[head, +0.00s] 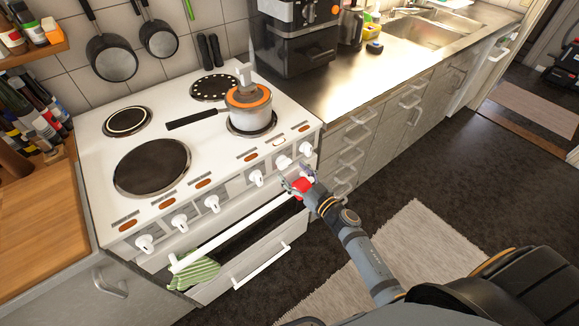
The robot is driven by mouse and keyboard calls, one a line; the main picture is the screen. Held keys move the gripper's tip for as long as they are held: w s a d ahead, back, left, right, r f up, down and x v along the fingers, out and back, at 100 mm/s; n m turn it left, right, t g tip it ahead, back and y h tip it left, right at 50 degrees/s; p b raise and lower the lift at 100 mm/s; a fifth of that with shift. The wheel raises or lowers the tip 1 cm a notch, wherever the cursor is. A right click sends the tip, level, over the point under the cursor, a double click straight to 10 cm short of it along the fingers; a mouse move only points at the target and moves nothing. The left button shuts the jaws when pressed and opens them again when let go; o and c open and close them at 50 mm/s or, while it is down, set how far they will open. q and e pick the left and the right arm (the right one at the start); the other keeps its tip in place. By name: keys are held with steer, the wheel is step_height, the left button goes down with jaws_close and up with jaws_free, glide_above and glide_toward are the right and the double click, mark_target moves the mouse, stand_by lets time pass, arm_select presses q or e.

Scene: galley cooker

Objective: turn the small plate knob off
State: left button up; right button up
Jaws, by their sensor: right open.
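The white cooker (185,92) has a row of white knobs along its sloping front panel. Knobs show at the left end (144,243), in the middle (212,203) and right of the middle (256,178). One knob (284,162) is right at the tips of my right gripper (294,176). That gripper is open in front of the panel's right part; I cannot tell whether it touches the knob. Which knob belongs to the small plate is not clear from here. A small plate (127,121) is at the back left. My left gripper is out of view.
A pot (250,108) with an orange-rimmed lid stands on the right front plate, handle pointing left. The oven handle (235,234) sticks out below the knobs, with a green striped towel (195,272) at its left end. Drawers with handles (350,156) are to the right.

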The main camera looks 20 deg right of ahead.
mark_target(284, 163)
steer(key=shift+x, duration=1.3)
steer(key=shift+c, duration=0.2)
steer(key=c, duration=1.1)
